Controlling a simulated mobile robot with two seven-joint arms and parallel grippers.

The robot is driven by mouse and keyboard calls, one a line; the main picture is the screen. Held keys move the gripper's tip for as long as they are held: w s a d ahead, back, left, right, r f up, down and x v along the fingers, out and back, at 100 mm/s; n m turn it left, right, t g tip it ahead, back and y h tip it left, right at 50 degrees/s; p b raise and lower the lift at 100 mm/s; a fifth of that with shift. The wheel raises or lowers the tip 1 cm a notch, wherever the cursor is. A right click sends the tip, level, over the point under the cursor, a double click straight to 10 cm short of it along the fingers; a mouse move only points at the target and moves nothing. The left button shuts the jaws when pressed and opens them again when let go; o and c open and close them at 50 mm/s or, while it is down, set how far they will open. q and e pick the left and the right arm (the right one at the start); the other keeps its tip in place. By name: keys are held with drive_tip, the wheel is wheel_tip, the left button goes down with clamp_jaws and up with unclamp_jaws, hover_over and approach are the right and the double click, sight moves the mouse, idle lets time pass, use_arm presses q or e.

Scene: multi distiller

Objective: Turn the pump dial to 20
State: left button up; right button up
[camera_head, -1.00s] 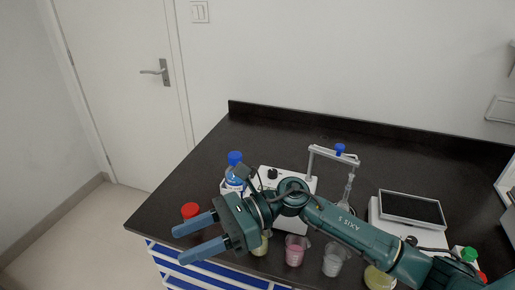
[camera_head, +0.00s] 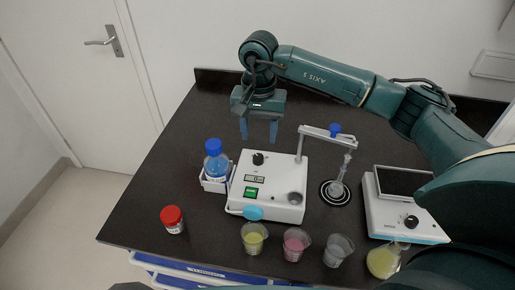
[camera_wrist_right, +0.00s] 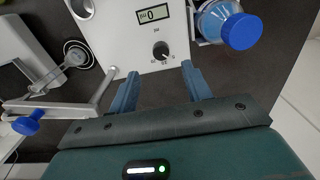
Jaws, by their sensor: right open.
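The pump is a white box (camera_head: 270,205) in the middle of the table. Its black dial (camera_head: 258,158) is on top near the back edge, with a small display (camera_head: 254,178) and a green switch (camera_head: 250,192) in front of it. In the right wrist view the dial (camera_wrist_right: 161,50) has a scale, and the display (camera_wrist_right: 153,14) reads 0. My right gripper (camera_head: 258,135) points down just behind the dial, open and empty. In the wrist view its fingers (camera_wrist_right: 160,72) are either side of the dial's line, short of it. My left gripper is not in view.
A blue-capped bottle (camera_head: 216,160) stands in a holder left of the pump. A grey arm (camera_head: 328,134) with a glass flask (camera_head: 339,183) is at its right. Beakers (camera_head: 297,243) and a red-capped jar (camera_head: 173,220) stand in front. A balance (camera_head: 405,200) is further right.

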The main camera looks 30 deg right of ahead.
sight(258, 156)
wheel_tip(258, 156, down, 8)
drive_tip(key=shift+w+r+p, duration=0.1)
drive_tip(key=shift+r+p, duration=0.15)
drive_tip(key=shift+p, duration=0.35)
drive_tip(key=shift+c, duration=0.4)
drive_tip(key=c, duration=0.9)
